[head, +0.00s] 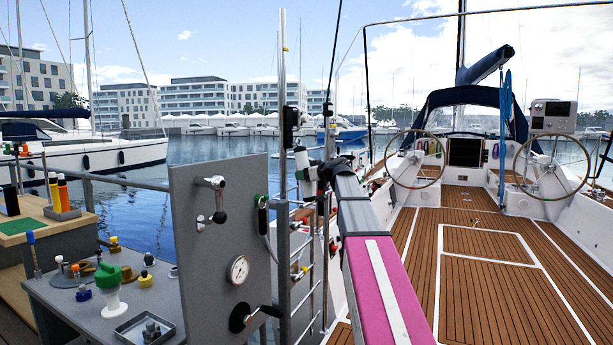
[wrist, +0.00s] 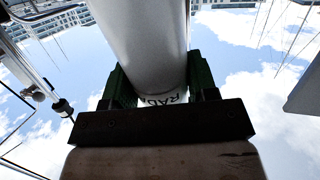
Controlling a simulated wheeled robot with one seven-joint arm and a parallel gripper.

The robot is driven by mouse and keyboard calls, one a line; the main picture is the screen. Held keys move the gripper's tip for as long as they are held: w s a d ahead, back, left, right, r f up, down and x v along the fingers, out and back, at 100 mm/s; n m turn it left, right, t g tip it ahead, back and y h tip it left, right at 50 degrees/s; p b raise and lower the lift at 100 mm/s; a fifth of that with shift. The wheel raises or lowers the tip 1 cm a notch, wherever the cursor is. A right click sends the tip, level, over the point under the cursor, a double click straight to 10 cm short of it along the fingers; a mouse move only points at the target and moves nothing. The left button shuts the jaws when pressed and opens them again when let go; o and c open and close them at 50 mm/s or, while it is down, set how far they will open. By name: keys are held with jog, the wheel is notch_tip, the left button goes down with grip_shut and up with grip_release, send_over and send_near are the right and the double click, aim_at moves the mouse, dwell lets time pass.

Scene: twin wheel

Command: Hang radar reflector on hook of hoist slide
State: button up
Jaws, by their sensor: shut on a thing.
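The radar reflector is a white cylinder (head: 303,164); part of its lettering shows in the wrist view (wrist: 150,45). My gripper (head: 314,172) is shut on it, with a dark green finger on each side of the cylinder in the wrist view (wrist: 160,85). A black fitting (head: 291,118) on the upright metal pole (head: 283,60) looks like the hoist slide. It is just above and left of the reflector in the head view. I cannot make out its hook, or whether the reflector touches it. The reflector's top end is not clear.
A grey panel (head: 205,265) with a crank, gauge and handles stands left of the pole. A grey bench (head: 60,300) with small coloured parts and a tray (head: 145,328) is at lower left. A ladder (head: 312,262) stands beside the pole. The teak deck (head: 480,270) to the right is largely clear.

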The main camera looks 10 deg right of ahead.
jog(key=shift+w+a+f, duration=0.35)
jog(key=shift+a+f, duration=0.05)
jog(key=shift+a, duration=0.1)
dwell(0.7)
jog(key=shift+w+a+f, duration=0.1)
jog(key=shift+f, duration=0.2)
dwell(1.2)
jog(key=o, duration=1.4)
